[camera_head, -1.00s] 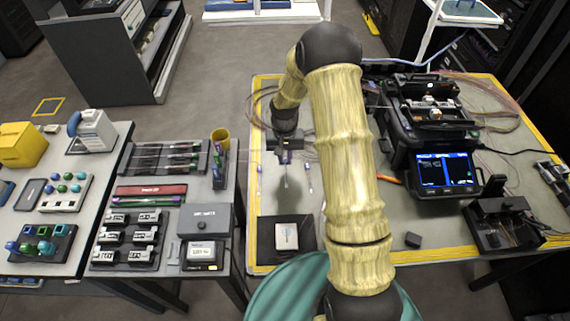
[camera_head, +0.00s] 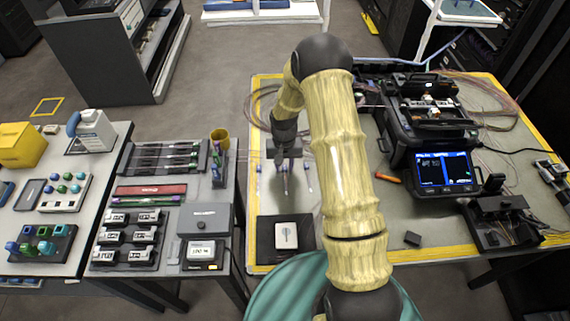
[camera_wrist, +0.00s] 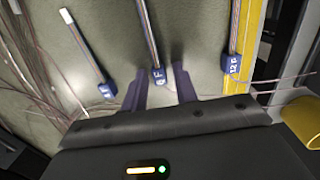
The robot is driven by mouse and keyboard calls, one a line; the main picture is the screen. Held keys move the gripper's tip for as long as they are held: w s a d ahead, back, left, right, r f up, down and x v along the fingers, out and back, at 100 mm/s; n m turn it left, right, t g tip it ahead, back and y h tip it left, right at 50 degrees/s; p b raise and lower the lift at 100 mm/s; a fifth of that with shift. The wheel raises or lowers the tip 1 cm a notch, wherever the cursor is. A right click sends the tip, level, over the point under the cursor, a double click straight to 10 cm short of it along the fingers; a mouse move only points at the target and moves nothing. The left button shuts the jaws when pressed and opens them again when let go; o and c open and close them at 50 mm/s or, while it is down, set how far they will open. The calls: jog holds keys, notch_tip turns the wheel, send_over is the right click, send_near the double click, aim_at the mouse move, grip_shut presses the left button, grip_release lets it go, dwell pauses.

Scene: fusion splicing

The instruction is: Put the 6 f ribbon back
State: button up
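Three thin ribbons with blue tags lie on the mat below my gripper. The middle ribbon's tag (camera_wrist: 158,76) ends in F and seems to read 6 F, though blurred. My gripper (camera_wrist: 163,80) points down with its two dark fingers apart, one on each side of that tag, with gaps visible. In the head view my gripper (camera_head: 284,167) is low over the left part of the workbench. The left ribbon's tag (camera_wrist: 107,90) is hard to read. The right ribbon's tag (camera_wrist: 233,64) reads 12 F and lies beside the yellow edge.
A fusion splicer (camera_head: 425,125) with a lit screen stands right of my arm. A black pad (camera_head: 264,242) with a white piece lies nearer me. Loose fibres (camera_wrist: 30,65) curl on the left in the wrist view. A yellow cup (camera_head: 219,137) stands on the side table.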

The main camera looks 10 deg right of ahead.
jog(key=shift+o, duration=0.4)
jog(key=shift+r, duration=0.1)
notch_tip(320, 180, up, 12)
jog(key=b, duration=0.1)
jog(key=shift+w, duration=0.3)
jog(key=shift+d+r, duration=0.1)
jog(key=s+r+n+t, duration=0.1)
jog(key=s+r, duration=0.3)
jog(key=s, duration=0.6)
jog(key=s+r+n+t, duration=0.1)
jog(key=s+r, duration=0.3)
jog(key=s, duration=0.6)
jog(key=shift+s+r+t, duration=0.3)
jog(key=shift+s+t, duration=0.1)
jog(key=shift+t, duration=0.2)
